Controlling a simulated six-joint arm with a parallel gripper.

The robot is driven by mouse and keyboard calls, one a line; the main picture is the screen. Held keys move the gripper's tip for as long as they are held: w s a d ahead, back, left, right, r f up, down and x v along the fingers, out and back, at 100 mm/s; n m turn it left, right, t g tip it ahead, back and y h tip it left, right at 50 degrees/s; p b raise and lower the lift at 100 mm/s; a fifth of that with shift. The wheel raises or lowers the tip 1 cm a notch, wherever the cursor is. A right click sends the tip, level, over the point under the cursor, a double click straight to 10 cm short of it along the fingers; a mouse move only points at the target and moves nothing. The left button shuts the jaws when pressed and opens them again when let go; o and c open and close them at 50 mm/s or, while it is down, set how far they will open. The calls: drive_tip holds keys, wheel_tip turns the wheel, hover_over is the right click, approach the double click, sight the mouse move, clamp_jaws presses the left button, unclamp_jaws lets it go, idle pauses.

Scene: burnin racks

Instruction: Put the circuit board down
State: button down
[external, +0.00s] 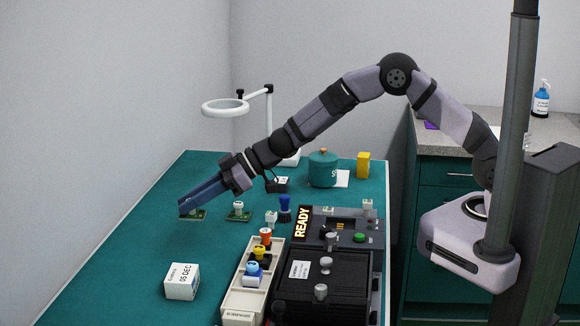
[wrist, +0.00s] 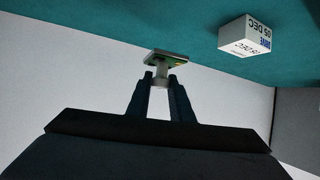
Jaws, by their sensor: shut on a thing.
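A small green circuit board (external: 197,215) is at the tips of my gripper (external: 184,207), over the left part of the teal table. In the wrist view the board (wrist: 168,56) has a pale knob (wrist: 161,78) under it in the picture, and my gripper (wrist: 160,80) is shut on that knob. The board is at or very close to the table surface; I cannot tell whether it touches. A second green board (external: 238,216) with a white knob lies on the table just to the right.
A white labelled box (external: 182,282) stands at the front left. A cream tray (external: 237,300) with coloured knobbed pieces and a black machine reading READY (external: 345,240) are to the right. A ring lamp (external: 225,107) stands behind. Bare teal table lies between the box and the boards.

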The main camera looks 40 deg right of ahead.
drive_tip(key=w+d+b, duration=0.1)
drive_tip(key=w+d, duration=0.4)
drive_tip(key=d, duration=0.6)
drive_tip(key=w+d+b, duration=0.1)
drive_tip(key=w+d, duration=0.3)
drive_tip(key=d, duration=0.7)
drive_tip(key=s+d+m+t+b, duration=0.1)
drive_tip(key=s+d+b, duration=0.15)
drive_tip(key=d, duration=1.85)
drive_tip(key=shift+h, duration=0.3)
drive_tip(key=shift+s+a+f+p, duration=0.1)
drive_tip(key=shift+s+f+p, duration=0.1)
drive_tip(key=shift+f, duration=2.2)
drive_tip(key=shift+s+a+f+p, duration=0.1)
drive_tip(key=shift+f+p, duration=0.1)
drive_tip(key=shift+f, duration=2.15)
drive_tip(key=shift+f, duration=0.15)
drive_tip(key=c, duration=1.6)
unclamp_jaws()
drive_tip(key=shift+o, duration=0.2)
